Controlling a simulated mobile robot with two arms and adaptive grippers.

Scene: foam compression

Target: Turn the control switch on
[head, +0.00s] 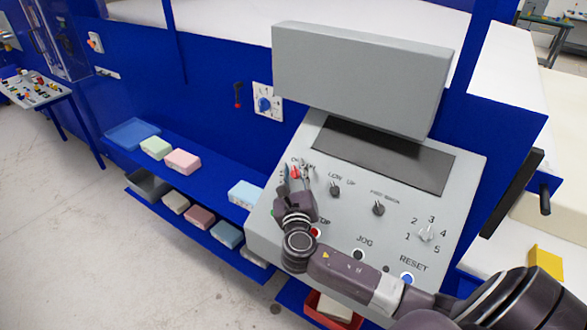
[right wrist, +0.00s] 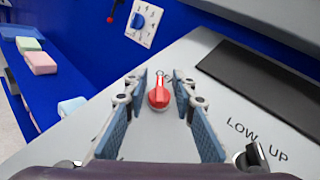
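The control switch (right wrist: 158,97) is a red knob on the slanted grey control panel (head: 270,222). In the head view the red switch (head: 296,172) shows at the panel's upper left, partly covered by my gripper. My right gripper (head: 298,176) is over it. In the right wrist view the gripper's two blue-padded fingers (right wrist: 158,108) stand apart on either side of the knob, with a gap on both sides. The knob points roughly up in that view. Its label is mostly hidden. My left gripper is not in view.
Two black knobs (head: 335,188) (head: 378,208) sit right of the switch, and a numbered selector (head: 427,234) is farther right. A blue reset button (head: 407,279) is at the lower right. A grey box (head: 360,75) rises behind the panel. Blue shelves (head: 200,165) hold foam blocks at left.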

